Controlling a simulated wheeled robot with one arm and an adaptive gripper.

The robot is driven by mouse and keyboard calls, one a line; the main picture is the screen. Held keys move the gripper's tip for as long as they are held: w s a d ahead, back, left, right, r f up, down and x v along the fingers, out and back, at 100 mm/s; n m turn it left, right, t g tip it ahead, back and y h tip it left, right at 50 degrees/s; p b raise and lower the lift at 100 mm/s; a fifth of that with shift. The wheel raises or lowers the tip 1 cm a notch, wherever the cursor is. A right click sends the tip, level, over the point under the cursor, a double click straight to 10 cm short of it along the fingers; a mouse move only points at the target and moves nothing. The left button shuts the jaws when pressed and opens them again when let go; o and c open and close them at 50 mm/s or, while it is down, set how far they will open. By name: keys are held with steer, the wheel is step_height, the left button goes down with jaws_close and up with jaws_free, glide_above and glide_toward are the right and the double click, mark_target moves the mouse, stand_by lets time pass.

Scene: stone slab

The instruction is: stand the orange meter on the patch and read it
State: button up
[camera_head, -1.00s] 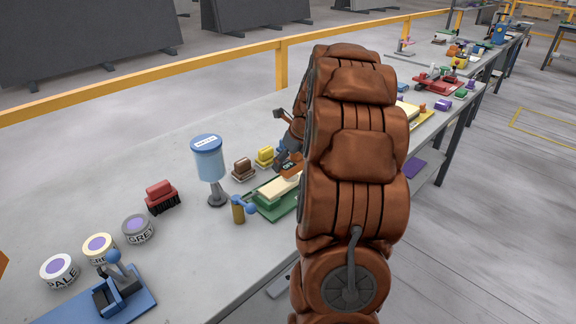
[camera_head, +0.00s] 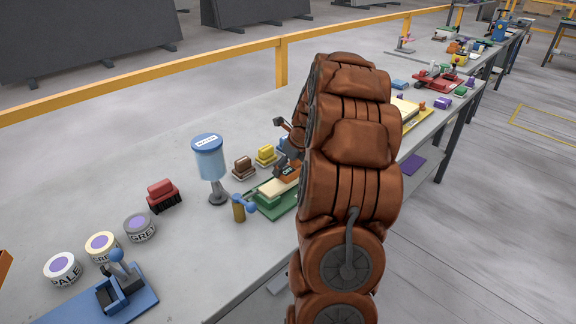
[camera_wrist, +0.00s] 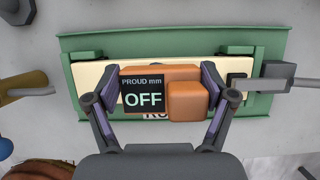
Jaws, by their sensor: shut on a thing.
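The orange meter (camera_wrist: 187,100) is between the two fingers of my gripper (camera_wrist: 163,95) in the wrist view. Its dark display reads "PROUD mm" and "OFF". It is over a cream slab (camera_wrist: 90,77) that lies in a green fixture (camera_wrist: 140,44). I cannot tell whether the meter touches the slab. No patch can be made out; the meter covers the slab's middle and part of a dark-lettered label. In the head view the meter (camera_head: 288,173) shows beside my arm, above the slab (camera_head: 275,187) and green fixture (camera_head: 266,210).
A blue-topped dispenser (camera_head: 209,160), a red brush (camera_head: 162,195), brown (camera_head: 242,167) and yellow (camera_head: 266,156) blocks and several labelled tubs (camera_head: 140,228) stand around the fixture. A grey clamp (camera_wrist: 277,76) reaches the slab's right end. Bare bench lies at the back left.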

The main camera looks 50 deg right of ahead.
steer(key=o, duration=1.2)
steer(key=shift+f, duration=0.1)
